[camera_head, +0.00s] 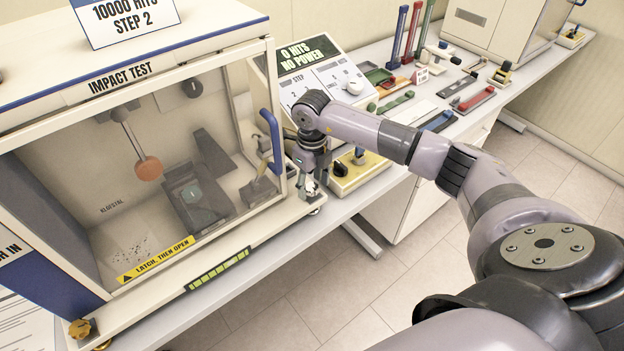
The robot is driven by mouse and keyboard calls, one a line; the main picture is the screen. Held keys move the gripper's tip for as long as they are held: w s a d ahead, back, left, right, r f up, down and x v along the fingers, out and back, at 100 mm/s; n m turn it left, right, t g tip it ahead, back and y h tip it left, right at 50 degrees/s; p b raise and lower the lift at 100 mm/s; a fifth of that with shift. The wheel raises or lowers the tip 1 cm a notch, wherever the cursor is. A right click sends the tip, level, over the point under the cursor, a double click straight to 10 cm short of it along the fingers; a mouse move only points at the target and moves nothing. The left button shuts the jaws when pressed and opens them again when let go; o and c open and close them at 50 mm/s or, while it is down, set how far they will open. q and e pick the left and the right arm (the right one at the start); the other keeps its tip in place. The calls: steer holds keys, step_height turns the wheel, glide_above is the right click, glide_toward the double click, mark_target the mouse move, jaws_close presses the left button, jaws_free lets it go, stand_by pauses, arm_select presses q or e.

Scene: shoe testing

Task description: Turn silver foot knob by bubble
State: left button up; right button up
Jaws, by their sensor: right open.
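My right gripper (311,186) points down at the right front corner of the impact test machine (130,72). It is open, with its fingers close around or just above a small silver foot knob (315,209). The gripper partly hides the knob, and I cannot tell whether they touch. I cannot make out a bubble level near that corner; the gripper may cover it. A brass foot knob (80,328) shows at the machine's left front corner. My left gripper is out of view.
A green segmented strip (218,270) lies along the machine's front edge. A blue door handle (271,140) stands close left of the gripper. A control panel (318,75) is behind it, and a yellow box with a black knob (356,170) is close on the right.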

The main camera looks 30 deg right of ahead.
steer(key=shift+f, duration=0.2)
steer(key=c, duration=1.1)
steer(key=shift+c, duration=0.2)
